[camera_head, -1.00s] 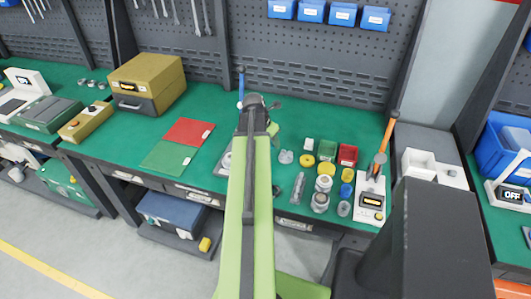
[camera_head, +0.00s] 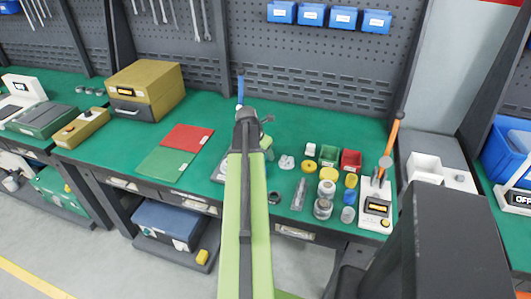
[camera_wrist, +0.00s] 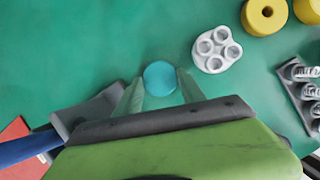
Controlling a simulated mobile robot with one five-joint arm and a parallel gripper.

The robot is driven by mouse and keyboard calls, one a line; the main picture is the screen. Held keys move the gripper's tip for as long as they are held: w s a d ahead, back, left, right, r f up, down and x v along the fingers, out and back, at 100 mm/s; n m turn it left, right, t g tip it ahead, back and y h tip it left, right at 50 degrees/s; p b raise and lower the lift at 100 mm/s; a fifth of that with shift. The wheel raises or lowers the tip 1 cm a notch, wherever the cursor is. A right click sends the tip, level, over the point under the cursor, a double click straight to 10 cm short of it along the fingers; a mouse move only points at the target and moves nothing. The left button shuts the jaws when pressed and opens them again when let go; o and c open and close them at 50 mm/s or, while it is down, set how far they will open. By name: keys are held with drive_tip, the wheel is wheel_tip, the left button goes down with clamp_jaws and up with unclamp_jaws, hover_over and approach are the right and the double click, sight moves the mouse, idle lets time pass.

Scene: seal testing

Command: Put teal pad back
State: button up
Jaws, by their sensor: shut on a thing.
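A round teal pad (camera_wrist: 160,77) sits between the two fingertips of my gripper (camera_wrist: 158,90) in the wrist view. My gripper is shut on it, over the green bench top. Its exact height above the bench is hard to tell. A pale grey holder with several round cups (camera_wrist: 217,49) lies just right of the pad, apart from it. The holder also shows in the head view (camera_head: 286,162), right of my arm. There my gripper (camera_head: 267,145) is small and partly hidden by my arm, and the pad cannot be made out.
Yellow rings (camera_wrist: 266,14) lie beyond the holder. A grey rack with metal parts (camera_wrist: 303,82) is to the right. A blue-handled tool (camera_wrist: 40,148) is at lower left. Red (camera_head: 188,138) and green (camera_head: 166,161) mats lie left of my arm. Green bench is clear at upper left in the wrist view.

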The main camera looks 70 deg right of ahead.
drive_tip(key=o, duration=1.5)
drive_tip(key=p+v, duration=1.1)
drive_tip(key=v, duration=0.1)
drive_tip(key=shift+p, duration=0.35)
drive_tip(key=shift+r, duration=0.1)
